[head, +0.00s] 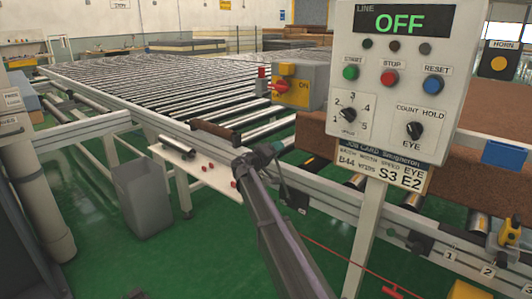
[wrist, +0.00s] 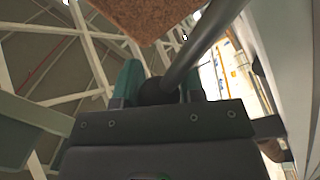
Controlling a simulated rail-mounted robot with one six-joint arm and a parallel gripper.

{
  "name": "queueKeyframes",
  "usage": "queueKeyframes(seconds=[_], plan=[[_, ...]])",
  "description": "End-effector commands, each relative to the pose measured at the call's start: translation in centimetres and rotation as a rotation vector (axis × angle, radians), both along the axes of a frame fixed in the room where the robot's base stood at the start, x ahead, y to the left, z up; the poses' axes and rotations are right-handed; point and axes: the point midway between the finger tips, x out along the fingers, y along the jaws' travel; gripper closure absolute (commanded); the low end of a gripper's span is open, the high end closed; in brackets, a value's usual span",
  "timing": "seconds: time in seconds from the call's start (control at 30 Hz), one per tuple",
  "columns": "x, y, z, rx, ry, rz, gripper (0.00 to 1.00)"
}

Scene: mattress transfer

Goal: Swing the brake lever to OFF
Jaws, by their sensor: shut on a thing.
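The brake lever shows in the wrist view as a grey rod (wrist: 205,45) with a dark round knob (wrist: 155,92) at its lower end. My gripper (wrist: 160,90) has its teal fingers on both sides of the knob and is shut on it. In the head view my gripper (head: 264,154) is beside the conveyor's near side rail, at the end of my arm.
A control panel (head: 392,140) stands to the right; its display (head: 402,22) reads OFF. A red rotary switch (head: 282,87) with an ON label sits behind my gripper. The roller conveyor (head: 165,82) extends behind. A brown block (head: 335,140) lies right. A grey bin (head: 143,200) stands left.

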Motion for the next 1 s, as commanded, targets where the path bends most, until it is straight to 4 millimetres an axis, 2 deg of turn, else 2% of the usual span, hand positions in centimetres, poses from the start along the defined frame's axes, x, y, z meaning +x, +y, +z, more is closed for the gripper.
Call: queueKeyframes(seconds=[0.37, 0.4, 0.63, 0.87, 1.0], plan=[[-0.1, -0.1, -0.2, -0.003, 0.007, -0.003, 1.00], [-0.1, -0.1, -0.2, -0.003, 0.007, -0.003, 0.61], [0.0, -0.1, -0.1, -0.003, 0.005, -0.002, 0.39], [0.0, -0.1, -0.1, -0.003, 0.004, -0.001, 0.39], [-1.1, 1.0, -0.3, -0.003, 0.004, 0.001, 0.39]])
